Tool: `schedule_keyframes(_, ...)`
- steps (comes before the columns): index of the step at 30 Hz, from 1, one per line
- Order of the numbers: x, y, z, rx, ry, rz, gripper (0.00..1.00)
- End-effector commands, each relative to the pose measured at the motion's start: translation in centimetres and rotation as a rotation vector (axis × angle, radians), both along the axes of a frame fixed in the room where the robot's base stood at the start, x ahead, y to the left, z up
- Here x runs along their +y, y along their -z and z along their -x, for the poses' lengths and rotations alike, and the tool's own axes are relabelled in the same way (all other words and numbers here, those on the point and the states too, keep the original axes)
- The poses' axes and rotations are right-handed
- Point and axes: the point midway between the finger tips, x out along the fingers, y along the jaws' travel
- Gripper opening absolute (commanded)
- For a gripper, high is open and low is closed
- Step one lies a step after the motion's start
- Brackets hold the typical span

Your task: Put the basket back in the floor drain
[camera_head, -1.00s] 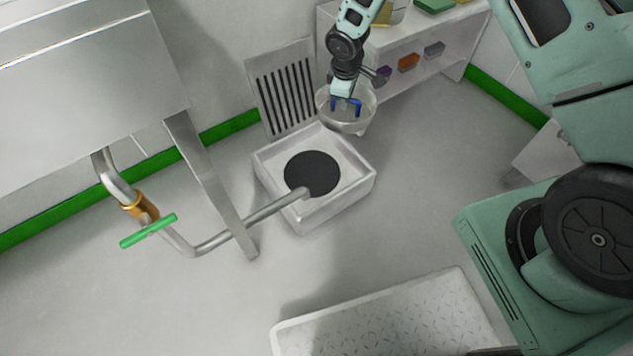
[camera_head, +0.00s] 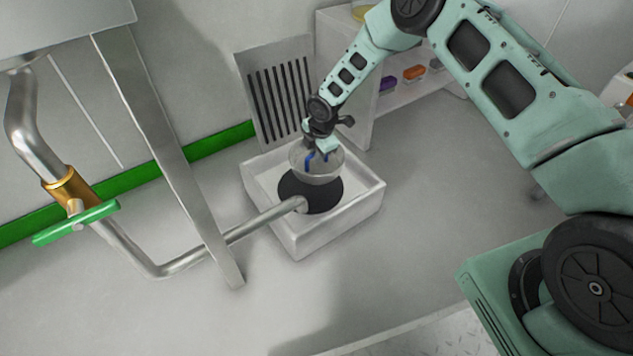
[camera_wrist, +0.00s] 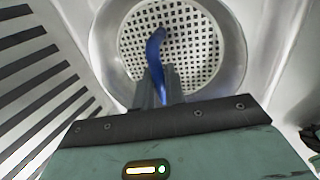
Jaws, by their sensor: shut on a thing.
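The basket (camera_head: 316,165) is a round, light grey metal strainer with a perforated bottom and a blue handle. My gripper (camera_head: 320,158) is shut on the blue handle (camera_wrist: 155,55). In the head view the basket hangs over the far part of the dark round opening of the floor drain (camera_head: 322,196). The drain is a white square basin (camera_head: 342,229) on the floor. Whether the basket's underside touches the drain cannot be told. In the wrist view the perforated bottom (camera_wrist: 170,45) fills the upper middle, and the opening beneath is hidden.
A slotted grate (camera_head: 274,90) leans on the wall behind the basin. A metal pipe (camera_head: 245,228) with a green valve handle (camera_head: 75,222) reaches over the basin's near left side. A table leg (camera_head: 175,160) stands left. A shelf (camera_head: 345,80) with small coloured items is behind right.

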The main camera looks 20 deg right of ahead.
Motion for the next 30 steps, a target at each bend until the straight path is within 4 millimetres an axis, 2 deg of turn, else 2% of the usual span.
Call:
schedule_keyframes(1,0.0,1.6,0.1,0.002,0.000,0.001,0.00)
schedule_keyframes(3,0.0,3.0,0.1,0.002,0.000,0.001,0.00)
schedule_keyframes(11,0.0,5.7,0.0,0.000,0.002,0.000,0.00)
schedule_keyframes(15,0.0,7.9,0.1,0.001,0.003,0.000,0.00)
schedule_keyframes(28,0.0,8.4,0.0,0.000,0.003,-0.001,0.00)
schedule_keyframes(29,0.0,8.4,0.0,0.000,0.003,-0.001,0.18)
schedule_keyframes(30,0.0,8.3,0.0,0.000,0.003,-0.001,0.29)
